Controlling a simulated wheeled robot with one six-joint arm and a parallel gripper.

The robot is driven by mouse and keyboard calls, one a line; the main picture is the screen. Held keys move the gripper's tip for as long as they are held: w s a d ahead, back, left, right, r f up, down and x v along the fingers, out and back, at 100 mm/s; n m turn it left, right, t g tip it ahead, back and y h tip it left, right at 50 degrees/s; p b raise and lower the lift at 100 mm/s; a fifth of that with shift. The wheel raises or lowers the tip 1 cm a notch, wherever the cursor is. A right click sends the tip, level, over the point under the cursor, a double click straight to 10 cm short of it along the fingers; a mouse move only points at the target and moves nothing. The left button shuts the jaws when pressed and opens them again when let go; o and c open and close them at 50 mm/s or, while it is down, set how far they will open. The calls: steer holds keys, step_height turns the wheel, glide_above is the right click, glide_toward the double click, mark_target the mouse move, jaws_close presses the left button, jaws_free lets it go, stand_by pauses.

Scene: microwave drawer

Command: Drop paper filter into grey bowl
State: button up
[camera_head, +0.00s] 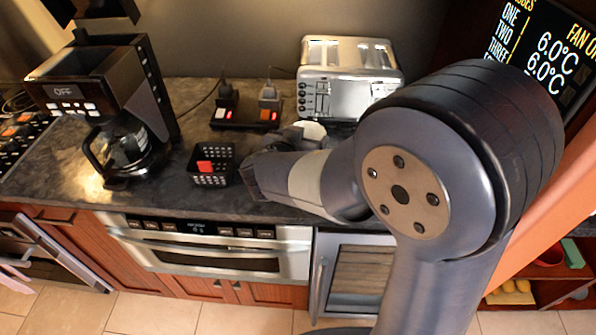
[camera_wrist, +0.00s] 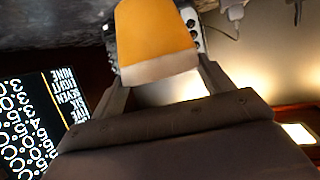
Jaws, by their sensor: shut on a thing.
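In the wrist view, my gripper (camera_wrist: 160,80) is shut on an orange-tan piece with a pale lower rim, which looks like the paper filter (camera_wrist: 156,38). One finger lies on each side of it. In the head view, my arm hides much of the gripper above the counter. A small pale round shape (camera_head: 312,130) shows just behind my arm, in front of the toaster; I cannot tell if it is the filter or another thing. I cannot make out a grey bowl clearly in either view.
On the dark counter (camera_head: 50,165) stand a coffee maker (camera_head: 120,85) with its glass pot, a black basket (camera_head: 210,178) holding a red thing, a power strip (camera_head: 247,125) with plugs and a silver toaster (camera_head: 348,85). Free counter lies between the coffee maker and the basket.

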steer(key=o, duration=1)
steer(key=b+v, duration=0.2)
steer(key=v, duration=0.9)
steer(key=shift+b, duration=0.35)
steer(key=shift+w+d, duration=0.1)
steer(key=p+x, duration=0.3)
steer(key=x, duration=0.7)
steer(key=shift+w+d+f, duration=0.1)
steer(key=shift+w+f, duration=0.05)
steer(key=shift+w, duration=0.25)
steer(key=shift+r+p, duration=0.3)
steer(key=shift+r, duration=1.05)
